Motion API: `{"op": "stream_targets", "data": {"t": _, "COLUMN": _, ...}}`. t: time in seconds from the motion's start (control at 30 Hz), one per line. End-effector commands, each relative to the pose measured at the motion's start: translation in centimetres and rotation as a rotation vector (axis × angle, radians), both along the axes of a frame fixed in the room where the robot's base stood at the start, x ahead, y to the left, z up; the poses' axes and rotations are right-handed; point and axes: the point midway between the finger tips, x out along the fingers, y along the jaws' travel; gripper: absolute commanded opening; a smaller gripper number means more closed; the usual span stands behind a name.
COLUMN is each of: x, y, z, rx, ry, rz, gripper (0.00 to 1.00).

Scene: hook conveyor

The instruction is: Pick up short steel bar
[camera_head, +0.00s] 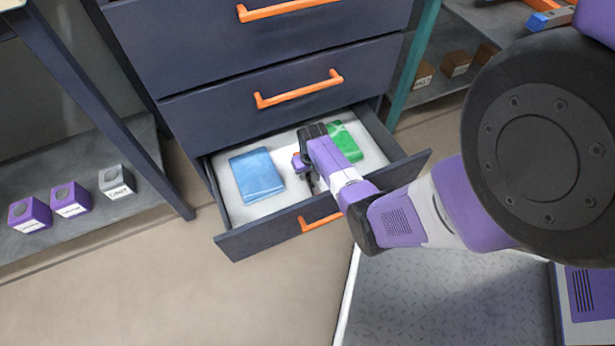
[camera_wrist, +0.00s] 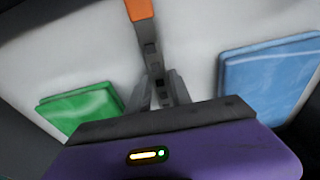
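An open drawer (camera_head: 225,200) holds a pale liner, and my gripper (camera_head: 311,187) reaches down into its middle. In the wrist view the fingers of my gripper (camera_wrist: 157,78) come close together at a narrow grey piece (camera_wrist: 149,42) with an orange end (camera_wrist: 139,9). I cannot tell whether this piece is the short steel bar, or whether the fingers press on it. No other bar shows in the drawer; my gripper and arm hide part of its floor.
A blue folded item (camera_head: 257,175) lies left of my gripper in the drawer, and a green one (camera_head: 345,141) lies right. Drawer walls stand close around. A shelf at left holds purple boxes (camera_head: 71,199) and a grey box (camera_head: 117,181). Brown boxes (camera_head: 456,63) stand at right.

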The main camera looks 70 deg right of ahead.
Motion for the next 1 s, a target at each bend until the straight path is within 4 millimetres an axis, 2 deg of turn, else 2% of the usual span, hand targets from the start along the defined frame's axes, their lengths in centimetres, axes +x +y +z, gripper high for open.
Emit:
{"op": "stream_targets", "data": {"t": 0.03, "x": 0.0, "y": 0.0, "z": 0.0, "rx": 0.000, "ry": 0.000, "rz": 0.000, "gripper": 0.14}}
{"op": "stream_targets", "data": {"t": 0.1, "x": 0.0, "y": 0.0, "z": 0.0, "rx": 0.000, "ry": 0.000, "rz": 0.000, "gripper": 0.00}}
{"op": "stream_targets", "data": {"t": 0.43, "x": 0.0, "y": 0.0, "z": 0.0, "rx": -0.001, "ry": -0.001, "rz": 0.000, "gripper": 0.00}}
{"op": "stream_targets", "data": {"t": 0.57, "x": 0.0, "y": 0.0, "z": 0.7, "rx": -0.001, "ry": -0.001, "rz": 0.001, "gripper": 0.00}}
{"op": "stream_targets", "data": {"t": 1.0, "x": 0.0, "y": 0.0, "z": 8.3, "rx": -0.002, "ry": 0.000, "rz": 0.002, "gripper": 0.00}}
